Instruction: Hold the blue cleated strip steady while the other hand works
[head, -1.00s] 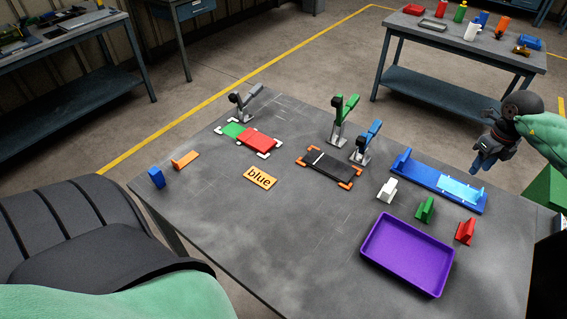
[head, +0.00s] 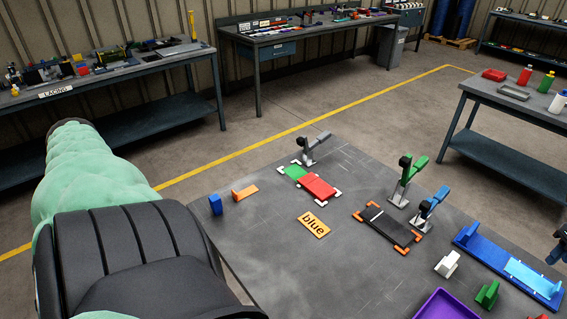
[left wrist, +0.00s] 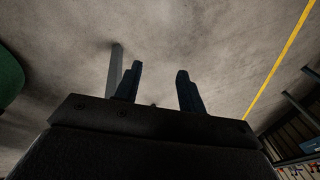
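A blue strip with an upright cleat (head: 468,234) at its left end lies on the table's right side in the head view. A light blue piece (head: 533,276) covers part of its right half. My right gripper (head: 560,244) is cut off by the right picture edge, close above the strip's right end; its fingers cannot be made out. My left gripper does not show in the head view. In the left wrist view my left gripper (left wrist: 155,90) is open and empty, with bare floor beyond it.
The table's front middle is clear.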

